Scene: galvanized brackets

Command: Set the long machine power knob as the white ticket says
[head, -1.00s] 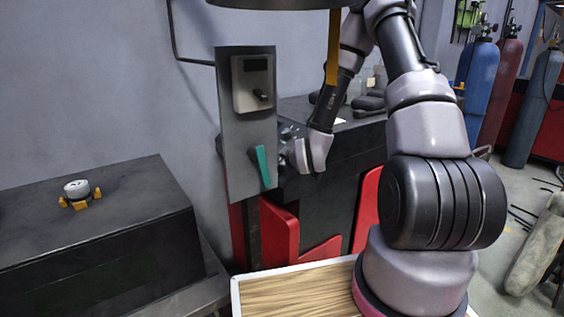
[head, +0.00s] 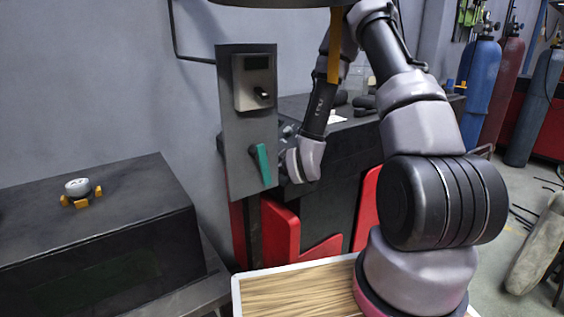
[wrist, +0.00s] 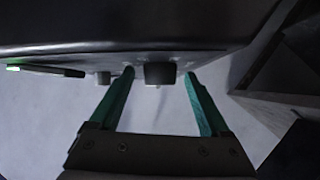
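The long machine (head: 345,150) is a dark bench-like body with red panels, right of a grey upright panel in the head view. Small knobs (head: 288,131) show on its near end, partly covered by my wrist. The fingers are apart, with gaps on both sides of the knob.
A smaller knob (wrist: 103,78) and a green-tipped bar (wrist: 45,70) are left of the knob.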

